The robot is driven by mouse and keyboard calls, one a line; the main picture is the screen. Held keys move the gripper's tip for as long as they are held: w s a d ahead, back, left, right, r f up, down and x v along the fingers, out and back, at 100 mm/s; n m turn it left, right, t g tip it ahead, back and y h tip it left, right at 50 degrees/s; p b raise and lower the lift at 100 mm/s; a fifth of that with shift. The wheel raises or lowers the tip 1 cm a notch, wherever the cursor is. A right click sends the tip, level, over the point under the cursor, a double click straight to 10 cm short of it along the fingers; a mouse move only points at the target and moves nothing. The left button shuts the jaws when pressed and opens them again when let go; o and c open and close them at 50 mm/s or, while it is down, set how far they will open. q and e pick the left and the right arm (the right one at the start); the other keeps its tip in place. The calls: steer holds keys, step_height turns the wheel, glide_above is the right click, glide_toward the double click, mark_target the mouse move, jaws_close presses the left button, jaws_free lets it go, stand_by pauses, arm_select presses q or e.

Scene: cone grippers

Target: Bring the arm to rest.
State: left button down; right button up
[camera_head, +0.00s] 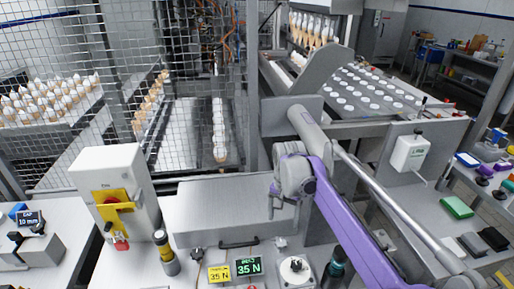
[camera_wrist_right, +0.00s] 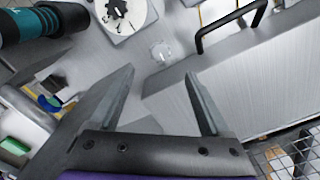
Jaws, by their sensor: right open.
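My right arm (camera_head: 345,220) is purple and grey. It reaches in from the lower right of the head view. My right gripper (camera_head: 283,208) hangs at its end, pointing down, above the bench near the right end of a grey box-like cover (camera_head: 225,205). In the right wrist view the two fingers of this gripper (camera_wrist_right: 160,74) stand apart with nothing between them. The cover (camera_wrist_right: 235,80) and its black handle (camera_wrist_right: 230,25) show beyond the fingers at the right. My left gripper is not in view.
A white dial (camera_head: 295,269) and a teal-black cylinder (camera_head: 335,264) stand on the bench close below the arm. A white switch box (camera_head: 118,195) is at the left. Mesh fencing (camera_head: 120,60) rises behind.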

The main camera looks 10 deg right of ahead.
steer(key=s+d+r+n+t+p, duration=0.2)
steer(key=s+n+t, duration=0.1)
steer(key=s, duration=1.1)
steer(key=s+f+n+t, duration=0.2)
steer(key=s+f, duration=0.4)
steer(key=s, duration=0.7)
steer(key=shift+s+d+f+n+p, duration=0.15)
steer(key=shift+d+f+n+p, duration=0.25)
steer(key=shift+n, duration=0.4)
